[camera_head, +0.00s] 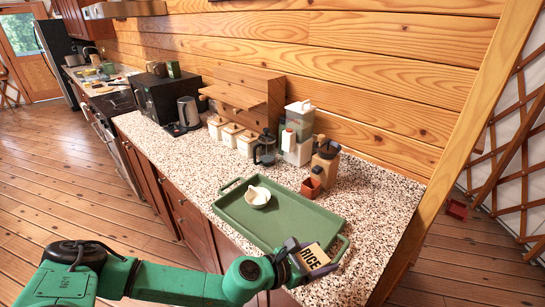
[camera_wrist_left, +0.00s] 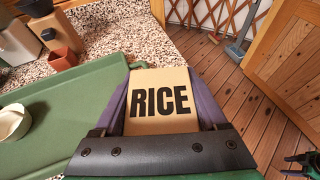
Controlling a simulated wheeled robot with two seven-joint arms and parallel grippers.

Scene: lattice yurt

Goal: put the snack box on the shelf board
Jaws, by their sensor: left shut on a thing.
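A tan box marked RICE (camera_head: 313,257) is the only box I see that could be the snack box. My left gripper (camera_head: 303,260) is shut on it, at the front right corner of the green tray in the head view. In the left wrist view the box (camera_wrist_left: 160,102) sits between the two purple fingers, its lettering upright. The wooden shelf board (camera_head: 232,95) is on the wall above the back of the counter, left of the box. A dark and green part at the lower right of the left wrist view may be my right gripper (camera_wrist_left: 302,166); its fingers are unclear.
The green tray (camera_head: 235,220) holds a white bowl (camera_head: 258,197). Behind it stand a French press (camera_head: 265,149), white canisters (camera_head: 231,134), a blender-like jug (camera_head: 298,130) and a grinder (camera_head: 325,160). A kettle (camera_head: 188,113) and microwave (camera_head: 165,95) stand left. The speckled counter's right end is clear.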

